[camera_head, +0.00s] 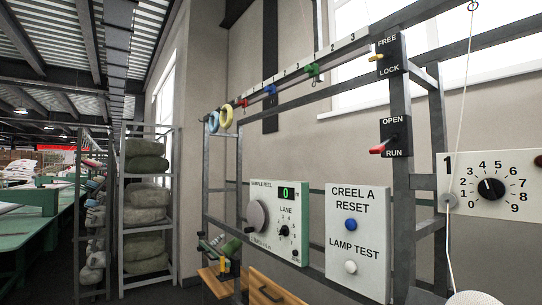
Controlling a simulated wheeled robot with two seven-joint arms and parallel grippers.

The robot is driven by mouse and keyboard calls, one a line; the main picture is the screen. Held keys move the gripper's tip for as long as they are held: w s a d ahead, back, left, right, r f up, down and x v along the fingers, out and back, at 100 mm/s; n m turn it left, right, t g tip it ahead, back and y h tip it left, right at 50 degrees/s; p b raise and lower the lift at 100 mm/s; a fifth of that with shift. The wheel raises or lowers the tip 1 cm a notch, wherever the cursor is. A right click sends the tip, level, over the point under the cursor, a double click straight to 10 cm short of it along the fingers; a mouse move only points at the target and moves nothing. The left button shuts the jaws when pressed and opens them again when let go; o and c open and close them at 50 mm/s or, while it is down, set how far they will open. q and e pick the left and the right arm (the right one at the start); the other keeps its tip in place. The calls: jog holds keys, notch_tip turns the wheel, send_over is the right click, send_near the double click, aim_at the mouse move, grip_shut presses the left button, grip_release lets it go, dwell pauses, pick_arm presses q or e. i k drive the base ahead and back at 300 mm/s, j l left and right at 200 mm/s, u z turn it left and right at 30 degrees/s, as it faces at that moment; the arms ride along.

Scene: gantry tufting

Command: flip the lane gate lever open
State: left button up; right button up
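A dark plate marked OPEN above and RUN below (395,135) is fixed to a grey upright post at the right. Its red-tipped lever (378,149) sticks out to the left and tilts slightly down, level with the RUN word. No plate in view carries the words lane gate. Higher on the same post is a dark plate marked FREE and LOCK (389,58), with a small yellow lever (376,57) pointing left. Neither of my grippers is in view, and nothing touches either lever.
A white CREEL A RESET panel (357,285) and a SAMPLE REEL panel (266,185) hang left of the post. A numbered dial panel (491,209) is at the right, with a thread (462,110) before it. Shelves with green bundles (148,197) stand left.

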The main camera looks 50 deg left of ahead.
aim_at(376, 149)
jog(key=u, duration=0.9)
jog(key=i, duration=0.1)
